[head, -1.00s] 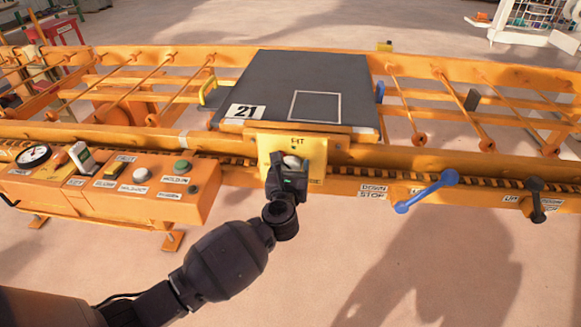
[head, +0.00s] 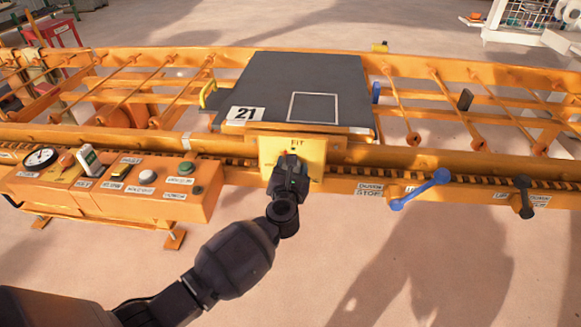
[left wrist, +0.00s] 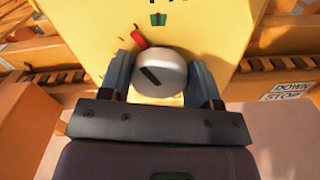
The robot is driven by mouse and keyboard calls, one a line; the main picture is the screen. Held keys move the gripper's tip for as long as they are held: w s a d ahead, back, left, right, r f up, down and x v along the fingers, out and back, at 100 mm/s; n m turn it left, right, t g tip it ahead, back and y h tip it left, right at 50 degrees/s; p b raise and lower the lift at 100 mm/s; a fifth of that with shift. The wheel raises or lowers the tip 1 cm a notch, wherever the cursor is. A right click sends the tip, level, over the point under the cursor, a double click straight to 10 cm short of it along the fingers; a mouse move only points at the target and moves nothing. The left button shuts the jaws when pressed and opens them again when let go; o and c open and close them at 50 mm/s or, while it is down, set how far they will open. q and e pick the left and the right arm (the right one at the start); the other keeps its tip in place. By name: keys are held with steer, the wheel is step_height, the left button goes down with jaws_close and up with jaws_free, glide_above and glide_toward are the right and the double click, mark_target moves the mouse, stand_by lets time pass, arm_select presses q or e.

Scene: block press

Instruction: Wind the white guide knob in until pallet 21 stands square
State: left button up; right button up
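The white guide knob (left wrist: 160,73) sits on a yellow plate (head: 312,158) on the front rail. It has a dark slot line on its face and a red pointer at its upper left. A green mark is above it. In the head view the gripper hides the knob. Pallet 21 (head: 270,80), a dark plate with a white outlined square, lies on the orange frame above. I cannot tell whether it is exactly square. My right gripper is not in view.
A control box (head: 110,190) with a gauge and several buttons stands left of the arm. A blue lever (head: 421,189) and a black lever (head: 523,197) are on the rail to the right. A yellow block (head: 208,95) and a blue block (head: 376,92) flank the pallet.

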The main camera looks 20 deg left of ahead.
arm_select(q)
steer(key=o, duration=0.4)
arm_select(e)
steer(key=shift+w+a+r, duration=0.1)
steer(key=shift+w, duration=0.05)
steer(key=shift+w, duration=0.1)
arm_select(q)
steer(key=shift+p+v, duration=0.95)
steer(key=shift+v, duration=4.5)
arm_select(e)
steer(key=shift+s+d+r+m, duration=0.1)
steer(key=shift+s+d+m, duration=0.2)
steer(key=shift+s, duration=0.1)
arm_select(q)
steer(key=shift+r, duration=0.15)
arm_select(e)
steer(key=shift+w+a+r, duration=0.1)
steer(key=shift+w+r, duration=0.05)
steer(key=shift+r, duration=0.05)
